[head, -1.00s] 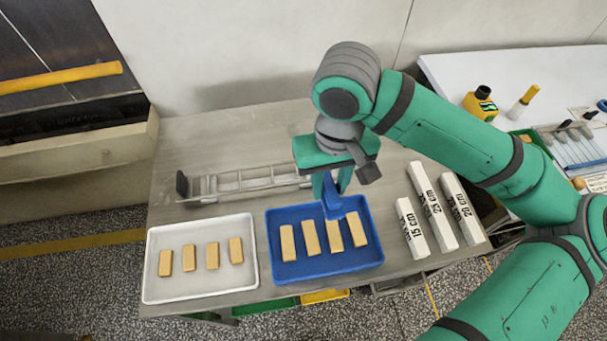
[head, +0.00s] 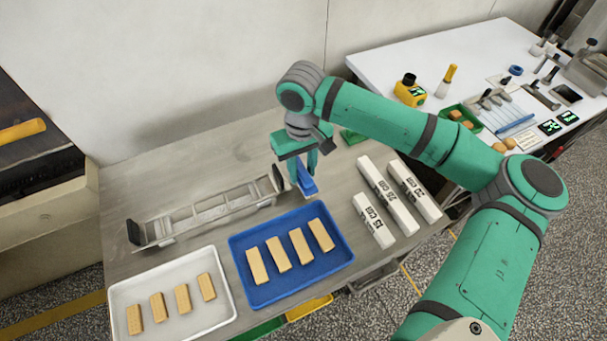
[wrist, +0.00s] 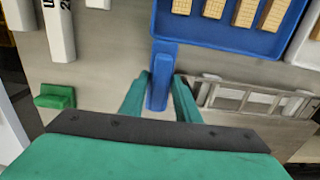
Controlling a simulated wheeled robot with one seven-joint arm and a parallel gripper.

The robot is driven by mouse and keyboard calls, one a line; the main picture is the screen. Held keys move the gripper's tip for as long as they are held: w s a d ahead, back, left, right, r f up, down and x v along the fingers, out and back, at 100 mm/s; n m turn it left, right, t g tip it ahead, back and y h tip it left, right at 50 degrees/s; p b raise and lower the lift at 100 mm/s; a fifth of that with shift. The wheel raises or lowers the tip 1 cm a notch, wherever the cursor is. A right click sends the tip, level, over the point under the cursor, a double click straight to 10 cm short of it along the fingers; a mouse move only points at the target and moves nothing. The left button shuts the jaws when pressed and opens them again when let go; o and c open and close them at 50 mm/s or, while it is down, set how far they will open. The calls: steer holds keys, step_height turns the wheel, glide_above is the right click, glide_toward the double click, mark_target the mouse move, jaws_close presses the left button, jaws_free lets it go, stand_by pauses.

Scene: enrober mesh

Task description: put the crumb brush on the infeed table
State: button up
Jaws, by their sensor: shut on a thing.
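My gripper (head: 303,178) is shut on a blue thing (head: 308,187), which looks like the crumb brush. In the wrist view the blue thing (wrist: 158,92) stands between the two green fingers (wrist: 160,95), and its far end meets or overlaps the blue tray's edge. Its bristles cannot be made out, and I cannot tell whether it touches the table. The grey table (head: 145,190), which I take as the infeed table, lies under my gripper, beside the dark machine at left.
The blue tray (head: 335,266) and white tray (head: 225,312) hold several biscuits. A metal ladder-like frame (head: 205,212) lies behind them. White length bars (head: 372,221) and a green block (head: 352,136) are to the right. A white bench (head: 400,60) holds tools.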

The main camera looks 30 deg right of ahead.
mark_target(303, 176)
steer(key=shift+w+d+f, duration=0.2)
steer(key=shift+d+f, duration=0.1)
steer(key=shift+f, duration=0.1)
steer(key=shift+w+d+f, duration=0.1)
steer(key=shift+w+f, duration=0.05)
steer(key=shift+f, duration=0.75)
steer(key=shift+w+d+f, duration=0.1)
steer(key=shift+f, duration=0.75)
steer(key=shift+f, duration=0.15)
steer(key=o, duration=0.8)
steer(key=shift+a, duration=0.1)
step_height(303, 176, up, 12)
steer(key=shift+s+r, duration=0.1)
steer(key=shift+r, duration=0.05)
